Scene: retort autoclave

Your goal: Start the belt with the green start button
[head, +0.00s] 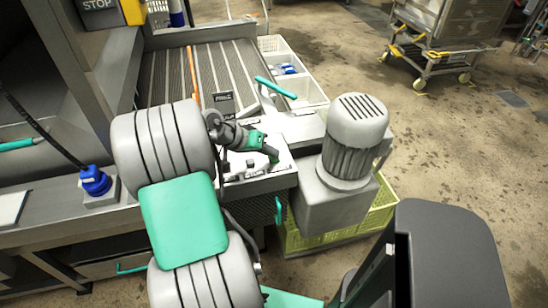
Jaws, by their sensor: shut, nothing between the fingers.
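My gripper (271,155) is small in the head view, at the end of my grey and green wrist. It appears shut and empty, low over a pale metal box (282,177) beside the belt. The slatted grey belt (172,76) lies behind my arm, between metal side rails. Small dark fittings (252,165) show on the box just below the gripper. I cannot make out a green start button; my wrist and arm cover part of this area. I cannot tell whether the fingertips touch anything.
A grey motor (355,130) stands right of the box, above a yellow-green crate (378,210). A blue fitting (95,181) with a cable stands left. A wheeled cart (432,60) is far right; floor between is clear.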

